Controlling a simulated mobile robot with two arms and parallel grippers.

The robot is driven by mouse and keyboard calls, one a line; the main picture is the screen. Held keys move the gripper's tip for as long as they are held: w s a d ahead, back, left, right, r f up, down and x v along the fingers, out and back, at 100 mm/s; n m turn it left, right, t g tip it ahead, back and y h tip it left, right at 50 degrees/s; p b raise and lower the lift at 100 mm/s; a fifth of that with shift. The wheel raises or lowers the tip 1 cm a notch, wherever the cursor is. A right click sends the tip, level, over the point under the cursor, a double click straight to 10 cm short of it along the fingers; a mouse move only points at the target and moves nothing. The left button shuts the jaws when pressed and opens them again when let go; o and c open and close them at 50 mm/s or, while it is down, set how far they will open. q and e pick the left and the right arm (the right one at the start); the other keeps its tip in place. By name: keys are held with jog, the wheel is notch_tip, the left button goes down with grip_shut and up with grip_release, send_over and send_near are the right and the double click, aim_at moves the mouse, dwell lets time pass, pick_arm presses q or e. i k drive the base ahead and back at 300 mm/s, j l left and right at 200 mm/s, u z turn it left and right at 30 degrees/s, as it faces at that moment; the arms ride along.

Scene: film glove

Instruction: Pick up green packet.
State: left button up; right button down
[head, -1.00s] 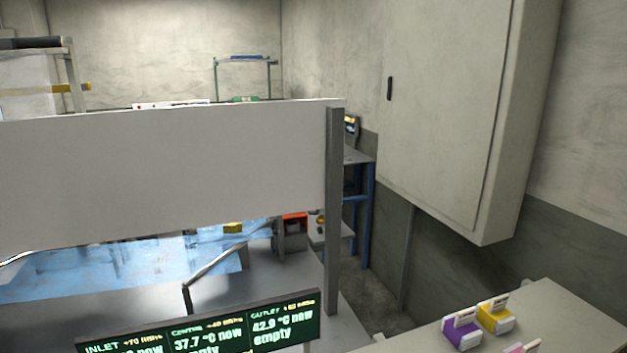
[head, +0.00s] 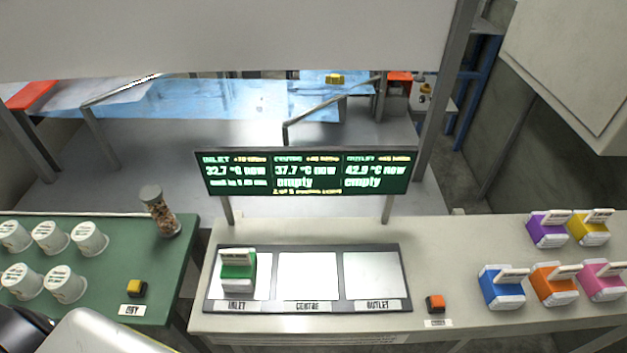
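The green packet (head: 238,272) has a white label on top and a white base. It sits upright on the white pad marked INLET, the left pad of the dark-framed tray (head: 392,305) on the grey table. The pads marked CENTRE and OUTLET are bare. The display (head: 305,172) behind the tray reads 32.7 °C for inlet, and "empty" for centre and outlet. Part of my own arm shows at the bottom left corner. Neither gripper's fingers are in view.
Blue (head: 502,288), orange (head: 554,285), pink (head: 602,281), purple (head: 547,229) and yellow (head: 588,228) packets stand at the right. An orange button (head: 435,304) is beside the tray. The green table (head: 110,225) holds several white cups, a jar (head: 160,212) and a yellow button (head: 136,288).

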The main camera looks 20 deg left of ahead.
aim_at(238, 272)
jog(key=k+u, duration=0.1)
jog(key=u, duration=1.05)
